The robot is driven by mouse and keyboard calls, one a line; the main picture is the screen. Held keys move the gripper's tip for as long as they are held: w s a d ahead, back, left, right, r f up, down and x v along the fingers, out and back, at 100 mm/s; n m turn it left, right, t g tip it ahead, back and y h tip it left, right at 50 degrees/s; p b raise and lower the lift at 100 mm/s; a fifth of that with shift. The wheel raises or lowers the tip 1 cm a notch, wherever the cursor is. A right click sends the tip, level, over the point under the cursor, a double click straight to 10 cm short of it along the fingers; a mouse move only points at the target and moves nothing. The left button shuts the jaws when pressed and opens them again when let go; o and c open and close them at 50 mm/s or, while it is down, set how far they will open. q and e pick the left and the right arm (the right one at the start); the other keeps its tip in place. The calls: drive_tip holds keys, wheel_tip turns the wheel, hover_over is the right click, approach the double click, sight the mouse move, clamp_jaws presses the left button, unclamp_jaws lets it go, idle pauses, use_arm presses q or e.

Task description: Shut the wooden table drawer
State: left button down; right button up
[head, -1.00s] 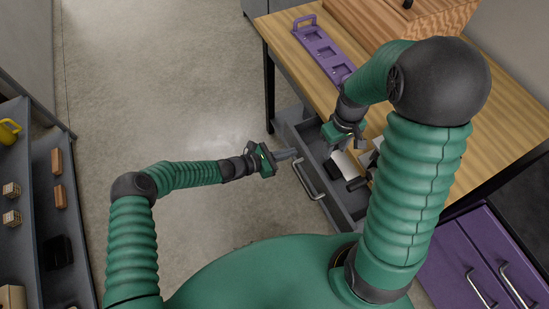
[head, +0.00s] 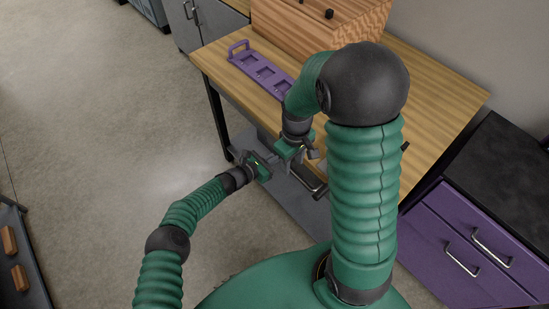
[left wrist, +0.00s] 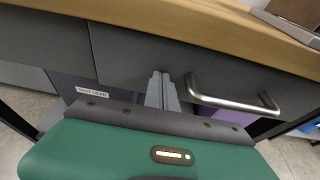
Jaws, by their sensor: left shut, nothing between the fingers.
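The wooden table (head: 430,100) has a grey drawer under its top. In the left wrist view the drawer front (left wrist: 130,52) and its silver handle (left wrist: 235,98) lie close below the table edge; I cannot tell if the front is fully flush. My left gripper (left wrist: 162,88) is shut and empty, its fingertips at the drawer front, left of the handle. It also shows in the head view (head: 272,160). My right gripper (head: 312,152) hangs by the table's front edge, close to the left one; whether it is open is unclear. My right arm hides much of the drawer in the head view.
A purple tray (head: 262,68) and a wooden box (head: 320,28) are on the table. A purple cabinet (head: 455,250) with a dark top stands at the right. A shelf unit (head: 30,270) is at the lower left. The floor (head: 100,130) on the left is clear.

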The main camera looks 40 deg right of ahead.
use_arm(q)
drive_tip(key=shift+s+d+r, duration=0.1)
drive_tip(key=shift+d+r, duration=0.15)
drive_tip(key=shift+r, duration=0.1)
drive_tip(key=w+f+v, duration=0.1)
drive_tip(key=f+v, duration=0.1)
drive_tip(key=v, duration=1.1)
drive_tip(key=shift+s+a, duration=0.4)
drive_tip(key=shift+a, duration=0.2)
drive_tip(key=shift+a+r, duration=0.1)
drive_tip(key=shift+a, duration=0.2)
drive_tip(key=shift+d, duration=0.15)
